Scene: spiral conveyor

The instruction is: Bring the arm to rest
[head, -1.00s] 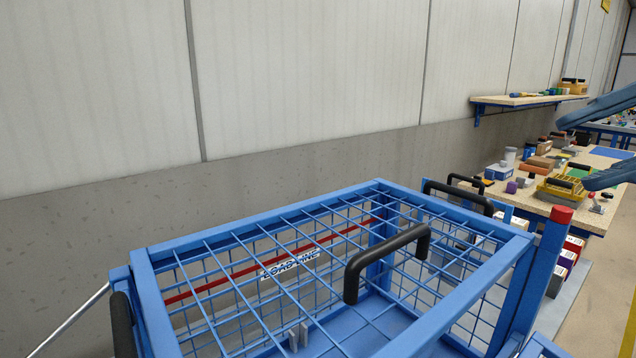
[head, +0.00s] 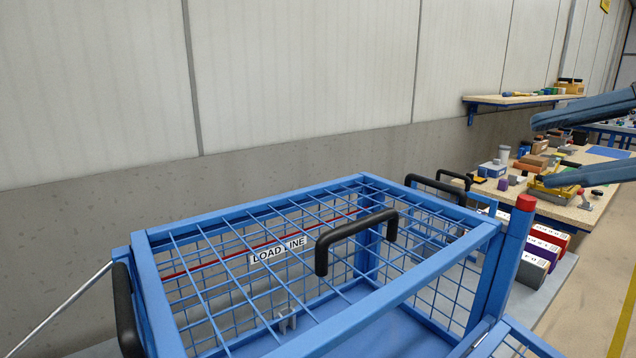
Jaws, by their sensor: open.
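My gripper (head: 540,152) comes in from the right edge of the head view. Its two blue fingers point left, one above the other, with a wide gap between them. It is open and nothing shows held between the fingers. The rest of the arm is out of the frame. The fingers overlap the view of a cluttered workbench (head: 611,180) behind them; I cannot tell their distance from it.
A blue wire cage (head: 320,334) with black handles and a "LOAD LINE" sign (head: 278,251) fills the foreground. A red-capped blue post (head: 514,245) stands at its right corner. Labelled boxes (head: 536,262) sit beyond it. A wall shelf (head: 510,99) hangs behind. Floor shows at far right.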

